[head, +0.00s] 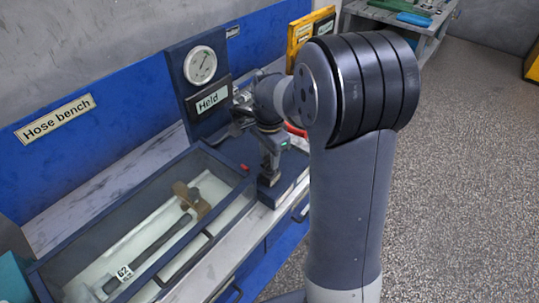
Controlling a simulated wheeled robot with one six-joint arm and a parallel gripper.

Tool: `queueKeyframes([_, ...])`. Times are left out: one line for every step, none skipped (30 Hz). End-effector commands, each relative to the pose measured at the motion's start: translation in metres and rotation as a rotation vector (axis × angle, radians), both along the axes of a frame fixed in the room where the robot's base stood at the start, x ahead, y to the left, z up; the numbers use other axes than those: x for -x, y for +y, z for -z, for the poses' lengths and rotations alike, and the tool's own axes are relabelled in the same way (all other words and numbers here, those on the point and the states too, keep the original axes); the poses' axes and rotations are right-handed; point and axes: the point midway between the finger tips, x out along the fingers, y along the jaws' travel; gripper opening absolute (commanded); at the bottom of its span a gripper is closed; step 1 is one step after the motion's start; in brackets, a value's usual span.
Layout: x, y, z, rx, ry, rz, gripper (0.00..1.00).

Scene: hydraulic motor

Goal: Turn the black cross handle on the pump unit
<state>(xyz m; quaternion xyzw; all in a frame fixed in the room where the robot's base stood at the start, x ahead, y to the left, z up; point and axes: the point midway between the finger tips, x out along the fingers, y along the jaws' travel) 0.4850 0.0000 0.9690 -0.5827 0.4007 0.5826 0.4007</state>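The pump unit (180,85) is a dark blue upright panel with a round white gauge (200,65) and a plate reading "Held" (211,99), standing on a dark base on the bench. My gripper (269,178) points down over the right part of that base, in front of and to the right of the panel. Its fingertips are small and dark against the base, and I cannot tell whether they are apart or touch anything. I cannot make out the black cross handle clearly; my wrist and gripper cover part of the unit.
A clear-lidded case (140,232) with a dark hose tagged "62" lies front left on the bench. A small red part (244,167) sits by its corner. A yellow-framed unit (300,38) stands behind my arm. Open speckled floor (460,170) lies to the right.

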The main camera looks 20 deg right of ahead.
Motion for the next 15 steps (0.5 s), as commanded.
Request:
queueKeyframes([0.0000, 0.0000, -0.0001, 0.000, 0.000, 0.000, 0.27])
queueKeyframes([0.0000, 0.0000, -0.0002, 0.000, 0.000, 0.000, 0.24])
queueKeyframes([0.0000, 0.0000, -0.0002, 0.000, 0.000, 0.000, 0.21])
queueKeyframes([-0.0001, 0.0000, -0.0002, 0.000, 0.000, 0.000, 0.19])
queueKeyframes([0.0000, 0.0000, -0.0002, 0.000, 0.000, 0.000, 0.16])
queueKeyframes([0.0000, 0.0000, -0.0002, 0.000, 0.000, 0.000, 0.13])
queueKeyframes([-0.0001, 0.0000, -0.0003, 0.000, 0.000, 0.000, 0.10])
queueKeyframes([0.0000, 0.0000, -0.0003, 0.000, 0.000, 0.000, 0.08])
queueKeyframes([0.0000, 0.0000, -0.0003, 0.000, 0.000, 0.000, 0.05])
queueKeyframes([0.0000, 0.0000, -0.0003, 0.000, 0.000, 0.000, 0.02])
queueKeyframes([-0.0001, 0.0000, -0.0003, 0.000, 0.000, 0.000, 0.02])
queueKeyframes([-0.0001, 0.0000, -0.0003, 0.000, 0.000, 0.000, 0.02])
queueKeyframes([-0.0001, 0.0000, -0.0003, 0.000, 0.000, -0.001, 0.02])
queueKeyframes([0.0000, 0.0000, -0.0004, 0.000, 0.000, -0.003, 0.02])
queueKeyframes([0.0000, 0.0000, -0.0004, 0.000, 0.000, -0.007, 0.02])
